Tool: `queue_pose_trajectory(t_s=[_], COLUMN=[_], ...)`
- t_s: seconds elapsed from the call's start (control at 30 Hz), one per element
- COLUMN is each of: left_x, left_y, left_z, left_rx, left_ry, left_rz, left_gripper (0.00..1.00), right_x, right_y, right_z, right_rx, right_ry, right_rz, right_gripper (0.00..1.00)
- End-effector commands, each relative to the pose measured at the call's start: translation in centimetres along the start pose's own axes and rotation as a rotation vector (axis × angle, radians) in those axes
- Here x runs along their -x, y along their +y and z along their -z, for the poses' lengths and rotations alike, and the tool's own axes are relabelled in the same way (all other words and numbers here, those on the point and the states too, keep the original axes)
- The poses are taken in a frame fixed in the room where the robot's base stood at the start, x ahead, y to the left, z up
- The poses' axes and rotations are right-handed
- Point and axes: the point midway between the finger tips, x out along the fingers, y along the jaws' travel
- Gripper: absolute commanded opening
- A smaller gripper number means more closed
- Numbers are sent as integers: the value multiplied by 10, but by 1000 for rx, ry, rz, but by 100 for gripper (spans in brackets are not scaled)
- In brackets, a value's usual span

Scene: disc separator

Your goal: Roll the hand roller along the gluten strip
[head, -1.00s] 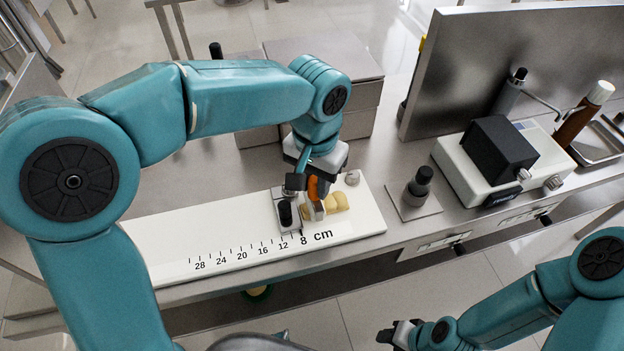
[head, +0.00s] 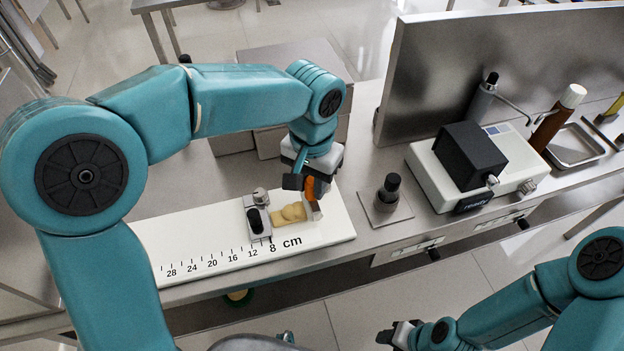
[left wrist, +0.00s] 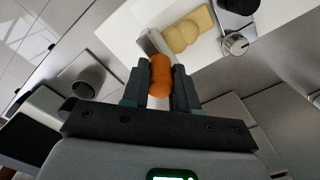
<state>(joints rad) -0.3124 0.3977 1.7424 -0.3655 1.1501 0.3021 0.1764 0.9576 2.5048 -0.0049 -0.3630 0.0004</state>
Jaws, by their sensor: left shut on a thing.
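My left gripper (head: 305,186) is shut on the orange handle of the hand roller (head: 314,211). The orange handle (left wrist: 159,76) shows between the fingers in the left wrist view. The roller is at the right end of the pale yellow, lumpy gluten strip (head: 290,213); I cannot tell whether it presses on it. The strip (left wrist: 185,35) lies on the white board (head: 195,235) marked in cm. Its left end is by a metal clamp (head: 258,222) with a black knob. My right gripper (head: 392,335) is low at the bottom, away from the board; its jaws are unclear.
A round metal knob (head: 261,196) stands behind the clamp. A black post on a square plate (head: 388,194) is right of the board. Farther right is a white instrument (head: 480,170) reading "ready", before a tall metal panel (head: 440,75).

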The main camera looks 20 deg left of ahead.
Motion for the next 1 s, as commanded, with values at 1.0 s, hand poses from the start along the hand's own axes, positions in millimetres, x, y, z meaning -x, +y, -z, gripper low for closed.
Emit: queue_pose_trajectory(t_s=[1.0], left_x=[77], left_y=[-10], left_z=[0], left_rx=[1], left_ry=[7], left_rz=[-2], left_gripper=[0], right_x=[54], right_y=[-20], right_z=[-1], right_rx=[0], right_ry=[0], right_rz=[0], right_gripper=[43])
